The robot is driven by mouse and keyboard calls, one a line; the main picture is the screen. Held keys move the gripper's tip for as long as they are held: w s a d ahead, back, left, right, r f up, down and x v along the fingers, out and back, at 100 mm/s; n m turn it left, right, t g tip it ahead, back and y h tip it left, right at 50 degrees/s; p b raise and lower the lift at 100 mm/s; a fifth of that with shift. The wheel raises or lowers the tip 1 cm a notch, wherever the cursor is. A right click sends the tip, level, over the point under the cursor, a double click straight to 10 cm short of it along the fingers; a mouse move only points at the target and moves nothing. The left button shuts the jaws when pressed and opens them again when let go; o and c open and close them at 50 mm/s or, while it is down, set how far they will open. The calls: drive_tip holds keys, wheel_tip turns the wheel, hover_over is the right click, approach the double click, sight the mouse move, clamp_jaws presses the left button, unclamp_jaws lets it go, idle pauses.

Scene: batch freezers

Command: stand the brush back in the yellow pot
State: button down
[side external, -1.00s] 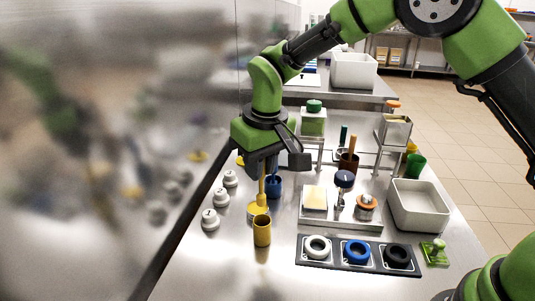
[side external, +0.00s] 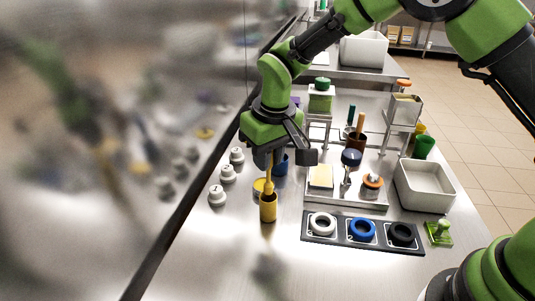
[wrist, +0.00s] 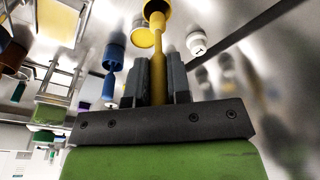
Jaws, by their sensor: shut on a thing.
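The yellow brush (side external: 269,178) is upright between the fingers of my gripper (side external: 269,165).
Several white knobs (side external: 228,173) are to the left, by the shiny wall. A tray of rings (side external: 362,230) is at right. The table in front is clear.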

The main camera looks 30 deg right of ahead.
sight(268, 182)
drive_tip(key=shift+f, duration=0.2)
idle(0.5)
drive_tip(key=shift+f, duration=2.6)
drive_tip(key=shift+f, duration=0.1)
drive_tip(key=c, duration=0.5)
unclamp_jaws()
drive_tip(key=shift+r, duration=3.55)
